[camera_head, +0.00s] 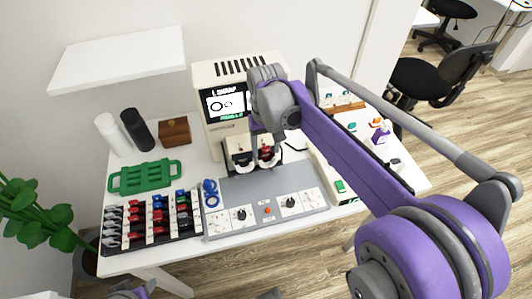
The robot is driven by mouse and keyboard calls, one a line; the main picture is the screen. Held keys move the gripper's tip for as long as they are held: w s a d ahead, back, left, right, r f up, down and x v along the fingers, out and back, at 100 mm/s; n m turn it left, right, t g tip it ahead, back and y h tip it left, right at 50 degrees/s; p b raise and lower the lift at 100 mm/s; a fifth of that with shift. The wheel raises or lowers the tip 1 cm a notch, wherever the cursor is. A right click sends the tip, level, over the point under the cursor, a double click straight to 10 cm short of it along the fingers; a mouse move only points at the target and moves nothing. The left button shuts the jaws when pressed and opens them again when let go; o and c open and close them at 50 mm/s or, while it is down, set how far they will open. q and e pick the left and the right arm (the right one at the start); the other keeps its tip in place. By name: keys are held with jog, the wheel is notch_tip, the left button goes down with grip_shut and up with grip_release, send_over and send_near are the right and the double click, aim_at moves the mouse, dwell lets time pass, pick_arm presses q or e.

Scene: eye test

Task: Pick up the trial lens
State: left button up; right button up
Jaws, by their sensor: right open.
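My right gripper (266,158) is open, pointing down in front of the white eye-test machine (203,74). Small red-and-black pieces (265,152) show between and behind its fingers; I cannot tell whether they touch it. A black rack (153,241) at the table's left front holds rows of small pieces in red, black, blue and grey, which look like trial lenses (158,216). I cannot tell which single one is the trial lens. The right gripper is right of and behind this rack, apart from it. Only a purple-grey bit of my left arm shows at the bottom edge.
A grey control panel (228,190) with knobs lies below the right gripper. My right arm covers much of the table's right side.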

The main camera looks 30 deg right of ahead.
grip_shut()
dwell(0.3)
